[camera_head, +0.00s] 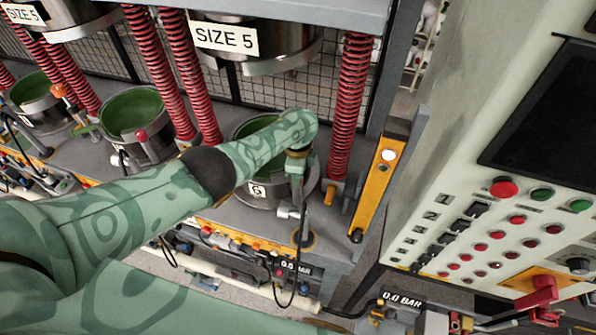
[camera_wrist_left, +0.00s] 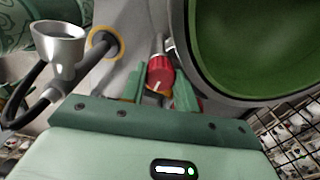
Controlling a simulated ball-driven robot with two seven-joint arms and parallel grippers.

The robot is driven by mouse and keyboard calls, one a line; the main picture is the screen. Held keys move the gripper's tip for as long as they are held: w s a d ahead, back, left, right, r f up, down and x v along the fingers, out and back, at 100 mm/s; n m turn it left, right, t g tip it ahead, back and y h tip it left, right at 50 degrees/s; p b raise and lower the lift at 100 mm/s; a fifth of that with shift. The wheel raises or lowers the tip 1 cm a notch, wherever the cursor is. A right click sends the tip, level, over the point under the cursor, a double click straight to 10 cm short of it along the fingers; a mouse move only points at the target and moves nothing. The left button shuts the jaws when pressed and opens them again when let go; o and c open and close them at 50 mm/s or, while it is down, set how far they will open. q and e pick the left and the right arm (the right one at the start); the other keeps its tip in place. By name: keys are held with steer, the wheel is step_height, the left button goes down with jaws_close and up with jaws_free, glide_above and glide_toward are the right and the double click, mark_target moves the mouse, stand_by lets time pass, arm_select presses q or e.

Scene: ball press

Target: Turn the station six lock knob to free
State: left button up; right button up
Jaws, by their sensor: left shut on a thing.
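The station six lock knob (camera_wrist_left: 160,74) is red with a pale pointer mark, and it sits at the end of a metal shaft beside the green-lined mould. My left gripper (camera_wrist_left: 160,92) is shut on it, with one green finger on each side. In the head view my left gripper (camera_head: 298,182) points down at the right side of the mould marked 6 (camera_head: 257,190). There the gripper and wrist hide the knob. I cannot tell which word the knob's mark points to. My right gripper is not in view.
A metal cup-shaped fitting (camera_wrist_left: 62,45) with a black hose stands close by. A red spring column (camera_head: 350,110) and a yellow post with a lit lamp (camera_head: 389,155) stand to the right. The control panel (camera_head: 510,190) fills the far right. Other moulds (camera_head: 135,112) stand to the left.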

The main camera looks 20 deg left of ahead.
arm_select(q)
steer(key=shift+n, duration=0.5)
steer(key=o, duration=0.7)
step_height(320, 180, up, 5)
steer(key=p, duration=0.3)
steer(key=shift+r+p, duration=0.1)
steer(key=shift+p, duration=0.2)
steer(key=shift+r, duration=1.15)
